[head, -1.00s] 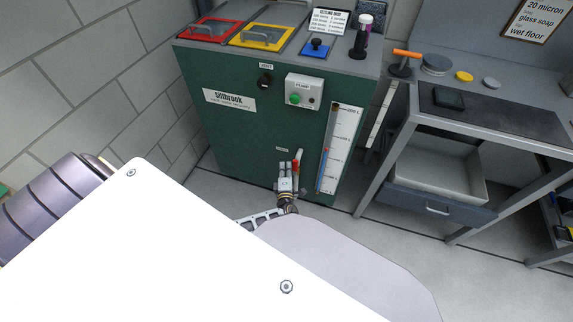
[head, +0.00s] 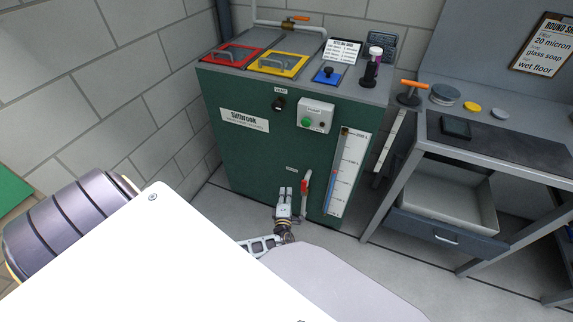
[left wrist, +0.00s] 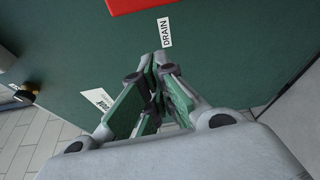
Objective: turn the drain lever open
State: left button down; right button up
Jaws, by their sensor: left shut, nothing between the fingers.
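The drain lever (head: 304,187) is a small red piece low on the green cabinet front, beside a pale upright part and right of a small white label. The left wrist view shows this label reading DRAIN (left wrist: 166,32); a red piece at its top edge, probably the lever, is cut off by the frame. My left gripper (head: 286,190) is shut and empty, just left of the lever with a small gap in the head view. Its fingers also show closed together in the left wrist view (left wrist: 158,85). My right gripper is not in view.
The green cabinet (head: 240,150) carries a pump box (head: 316,115), a black vent knob (head: 278,104) and a level gauge strip (head: 345,175) right of the lever. A grey bench (head: 400,185) stands to the right. My white body covers the lower left.

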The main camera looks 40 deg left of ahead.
pick_arm(q)
jog(key=shift+p+v, duration=0.55)
jog(key=shift+v, duration=2.2)
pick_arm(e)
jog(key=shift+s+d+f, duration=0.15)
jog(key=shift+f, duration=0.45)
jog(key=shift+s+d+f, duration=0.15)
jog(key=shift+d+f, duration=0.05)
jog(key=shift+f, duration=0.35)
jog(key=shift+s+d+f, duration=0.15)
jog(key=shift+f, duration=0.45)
pick_arm(q)
jog(key=shift+f, duration=0.1)
